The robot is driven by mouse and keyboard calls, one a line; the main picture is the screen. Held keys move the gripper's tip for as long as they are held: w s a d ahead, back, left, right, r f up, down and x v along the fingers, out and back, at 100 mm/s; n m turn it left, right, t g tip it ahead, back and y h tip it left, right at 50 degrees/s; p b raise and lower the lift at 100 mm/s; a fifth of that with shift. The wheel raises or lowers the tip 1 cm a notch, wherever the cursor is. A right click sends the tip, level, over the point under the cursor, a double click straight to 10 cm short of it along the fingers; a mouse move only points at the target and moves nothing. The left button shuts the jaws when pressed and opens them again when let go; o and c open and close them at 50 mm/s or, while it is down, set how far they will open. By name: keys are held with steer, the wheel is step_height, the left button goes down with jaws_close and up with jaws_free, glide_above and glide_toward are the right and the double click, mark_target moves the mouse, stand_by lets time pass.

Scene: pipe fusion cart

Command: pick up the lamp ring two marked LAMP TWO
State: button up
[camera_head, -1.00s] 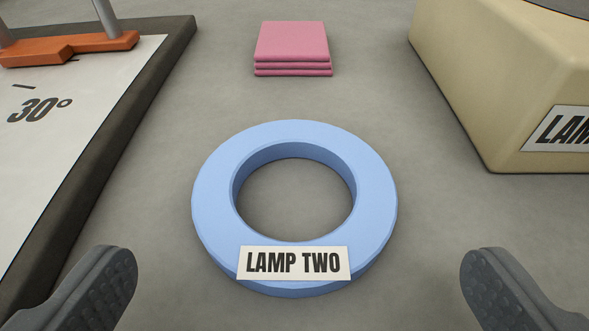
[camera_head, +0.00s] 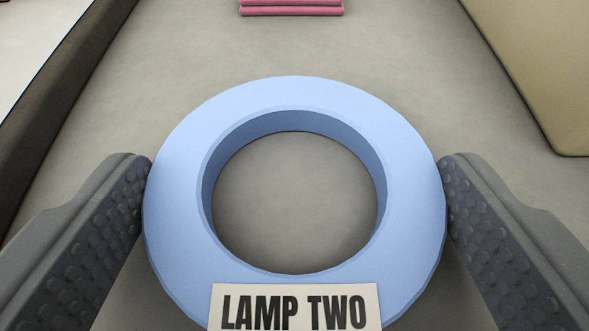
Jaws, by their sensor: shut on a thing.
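The blue lamp ring two (camera_head: 295,93) lies flat in the middle of the view, with its white LAMP TWO label (camera_head: 295,308) on the near side, cut off by the bottom edge. My gripper (camera_head: 296,180) has one dark, studded finger on each side of the ring. Both fingers touch its outer left and right sides, so it is shut on the ring. Grey floor shows through the ring's hole. I cannot tell whether the ring is clear of the floor.
A pink folded stack (camera_head: 291,8) lies beyond the ring at the top edge. A beige block (camera_head: 535,70) stands at the upper right. A dark raised border (camera_head: 70,75) with a white surface runs along the left. Grey floor between them is clear.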

steer(key=shift+r, duration=0.1)
steer(key=shift+r+p, duration=0.3)
steer(key=shift+r, duration=1.5)
steer(key=s+b, duration=0.1)
steer(key=s, duration=1)
steer(key=shift+r+b, duration=0.3)
steer(key=shift+b, duration=0.05)
steer(key=shift+s+b, duration=0.15)
steer(key=shift+b, duration=0.25)
